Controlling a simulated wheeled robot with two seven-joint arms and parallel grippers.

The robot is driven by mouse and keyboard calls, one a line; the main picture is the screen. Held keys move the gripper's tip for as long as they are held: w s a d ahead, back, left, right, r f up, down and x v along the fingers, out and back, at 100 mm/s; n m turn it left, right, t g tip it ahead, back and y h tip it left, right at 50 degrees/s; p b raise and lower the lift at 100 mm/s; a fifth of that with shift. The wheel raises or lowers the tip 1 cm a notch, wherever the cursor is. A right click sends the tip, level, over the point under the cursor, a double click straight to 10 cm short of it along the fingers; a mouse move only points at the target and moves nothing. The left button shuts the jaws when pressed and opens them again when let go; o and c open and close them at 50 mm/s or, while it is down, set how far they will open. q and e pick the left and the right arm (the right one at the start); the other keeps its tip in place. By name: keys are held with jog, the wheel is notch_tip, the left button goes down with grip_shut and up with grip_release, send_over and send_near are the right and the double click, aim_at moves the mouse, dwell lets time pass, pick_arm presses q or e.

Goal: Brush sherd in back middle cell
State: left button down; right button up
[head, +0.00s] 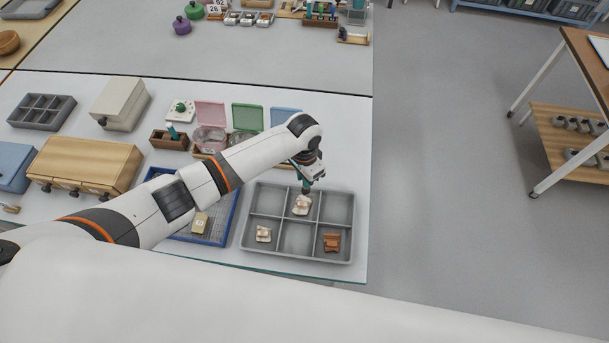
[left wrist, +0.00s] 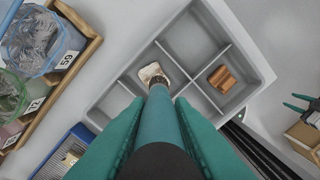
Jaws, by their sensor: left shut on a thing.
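A pale cream sherd (head: 301,205) lies in the back middle cell of the grey six-cell tray (head: 245,238). My left gripper (head: 306,184) is above that cell, shut on a teal-handled brush (left wrist: 165,120). In the left wrist view the brush reaches down from between the teal fingers, and its dark tip overlaps the near edge of the pale sherd (left wrist: 152,71). Whether the bristles touch it I cannot tell for sure. At the right edge of the left wrist view, two teal prongs, apparently my right gripper (left wrist: 300,104), stand apart with nothing between them.
Another pale sherd (head: 263,234) lies in the front left cell and an orange-brown sherd (head: 332,242) in the front right cell. A blue-rimmed mat (head: 186,237) with a small tan block (head: 200,222) is left of the tray. Lidded boxes (head: 245,118) stand behind.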

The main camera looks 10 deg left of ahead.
aim_at(303, 191)
pick_arm(q)
jog(key=shift+w, duration=0.1)
pick_arm(e)
jog(key=shift+d, duration=0.15)
jog(key=shift+d, duration=0.2)
